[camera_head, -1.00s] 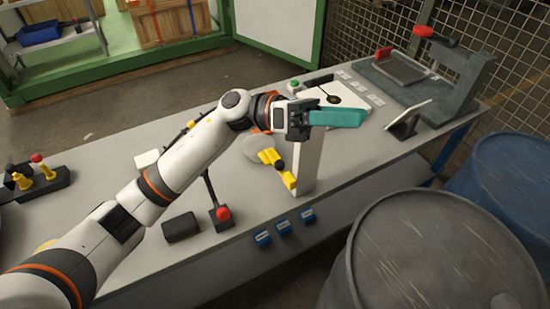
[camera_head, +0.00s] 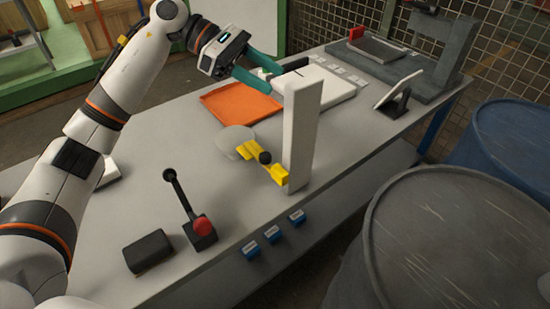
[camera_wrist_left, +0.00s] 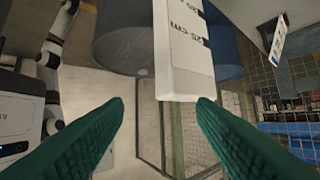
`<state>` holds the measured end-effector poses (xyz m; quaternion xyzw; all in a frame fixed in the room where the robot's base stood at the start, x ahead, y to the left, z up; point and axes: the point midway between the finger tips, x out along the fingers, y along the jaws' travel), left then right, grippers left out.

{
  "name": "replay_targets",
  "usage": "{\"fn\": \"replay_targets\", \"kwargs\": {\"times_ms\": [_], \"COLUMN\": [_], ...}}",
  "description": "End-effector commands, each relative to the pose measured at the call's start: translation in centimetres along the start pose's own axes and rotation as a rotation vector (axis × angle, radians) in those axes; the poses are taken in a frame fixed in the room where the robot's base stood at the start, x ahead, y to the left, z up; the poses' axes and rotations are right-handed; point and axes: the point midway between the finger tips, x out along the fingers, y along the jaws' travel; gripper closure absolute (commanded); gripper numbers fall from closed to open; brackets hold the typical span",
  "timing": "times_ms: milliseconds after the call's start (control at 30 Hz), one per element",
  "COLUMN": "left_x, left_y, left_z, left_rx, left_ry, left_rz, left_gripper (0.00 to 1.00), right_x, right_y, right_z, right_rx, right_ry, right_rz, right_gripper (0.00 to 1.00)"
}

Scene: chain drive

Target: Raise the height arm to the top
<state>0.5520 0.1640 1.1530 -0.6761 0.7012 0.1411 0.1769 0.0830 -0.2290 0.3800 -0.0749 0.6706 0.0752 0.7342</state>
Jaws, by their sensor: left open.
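The height arm (camera_head: 268,167) is yellow with a black knob and sits low on the white upright column (camera_head: 303,135), near the bench top. My left gripper (camera_head: 274,80) is open and empty, with its teal fingers beside the column's top end, well above the height arm. In the left wrist view the column (camera_wrist_left: 186,60), with a printed centimetre scale, shows between and beyond the open fingers (camera_wrist_left: 162,102). The height arm is not seen in that view. My right gripper is not in view.
An orange tray (camera_head: 237,108) lies behind the column. A lever box with a red button (camera_head: 201,227) and a dark block (camera_head: 149,252) stand front left. A tablet stand (camera_head: 398,95) is to the right. Large drums (camera_head: 440,235) stand beyond the bench edge.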

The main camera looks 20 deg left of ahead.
Motion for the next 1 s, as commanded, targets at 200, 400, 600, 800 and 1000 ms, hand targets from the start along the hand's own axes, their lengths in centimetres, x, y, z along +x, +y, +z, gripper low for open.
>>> {"fn": "replay_targets", "kwargs": {"times_ms": [200,400,600,800,1000], "left_x": [0.4,0.9,0.8,1.9,4.5], "left_y": [-1.4,-2.1,-2.5,-2.5,-2.5], "left_z": [6.9,11.5,14.3,15.5,17.9], "left_rx": [-0.059,-0.121,-0.154,-0.157,-0.155], "left_ry": [-0.316,-0.573,-0.722,-0.727,-0.726], "left_rz": [-0.039,-0.063,-0.087,-0.086,-0.085], "left_gripper": [0.49,0.49,0.49,0.49,0.49], "right_x": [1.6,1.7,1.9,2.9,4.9], "right_y": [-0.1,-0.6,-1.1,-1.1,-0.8], "right_z": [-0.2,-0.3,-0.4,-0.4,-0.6], "right_rx": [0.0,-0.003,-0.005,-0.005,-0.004], "right_ry": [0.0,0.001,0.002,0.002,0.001], "right_rz": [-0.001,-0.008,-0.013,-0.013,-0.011], "right_gripper": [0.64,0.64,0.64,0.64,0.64]}}
